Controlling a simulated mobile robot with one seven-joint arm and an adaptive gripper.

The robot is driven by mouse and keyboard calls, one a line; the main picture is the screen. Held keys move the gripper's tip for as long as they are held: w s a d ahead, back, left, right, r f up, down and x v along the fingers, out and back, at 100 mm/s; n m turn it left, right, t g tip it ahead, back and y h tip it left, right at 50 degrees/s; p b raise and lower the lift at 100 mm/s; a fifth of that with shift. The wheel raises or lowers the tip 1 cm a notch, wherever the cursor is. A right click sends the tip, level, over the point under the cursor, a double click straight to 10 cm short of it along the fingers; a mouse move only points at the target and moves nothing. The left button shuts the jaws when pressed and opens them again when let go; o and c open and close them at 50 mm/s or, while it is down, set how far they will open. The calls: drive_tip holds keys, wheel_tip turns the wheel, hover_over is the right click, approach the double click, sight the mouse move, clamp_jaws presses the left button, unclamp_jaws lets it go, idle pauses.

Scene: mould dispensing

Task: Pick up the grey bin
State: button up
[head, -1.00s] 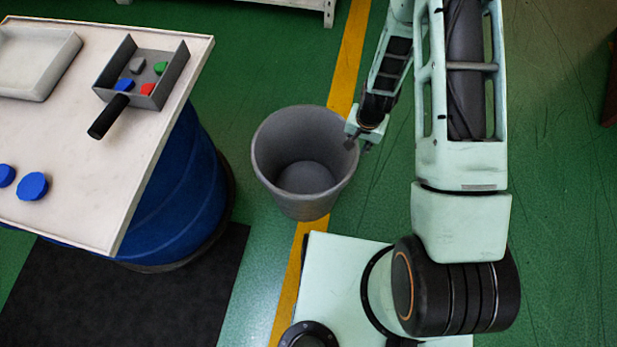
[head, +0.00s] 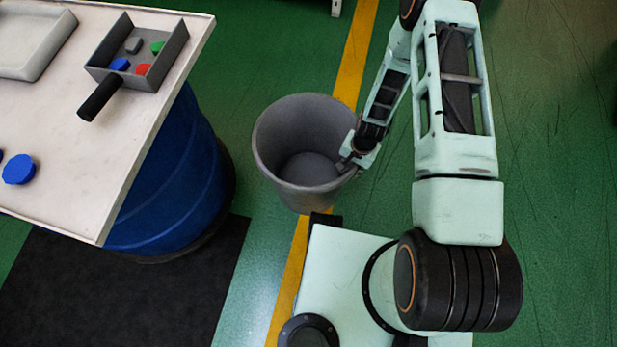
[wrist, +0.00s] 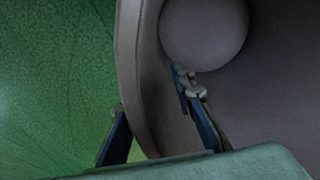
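The grey bin (head: 290,190) stands upright on the green floor, open at the top, over the yellow line. My gripper (head: 347,164) is at the right side of its rim. In the wrist view, the bin's wall (wrist: 142,80) passes between the two fingers of my gripper (wrist: 150,98). One finger is outside the wall and the other is inside the bin. The fingers are spread apart, with space showing beside the wall. The bin's round bottom shows at the top of the wrist view, and the bin looks empty.
A white table (head: 75,165) at left holds a grey pan (head: 180,45) with small coloured pieces, a pale tray (head: 45,70) and blue discs. A blue drum (head: 180,190) stands under it on a black mat (head: 110,300). Green floor right of my arm is clear.

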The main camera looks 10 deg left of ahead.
drive_tip(key=shift+w+f+b, duration=0.1)
drive_tip(key=shift+f+b, duration=0.2)
drive_tip(key=shift+f, duration=1.25)
drive_tip(key=shift+f+b, duration=0.25)
drive_tip(key=shift+b, duration=0.1)
clamp_jaws()
drive_tip(key=shift+a, duration=0.1)
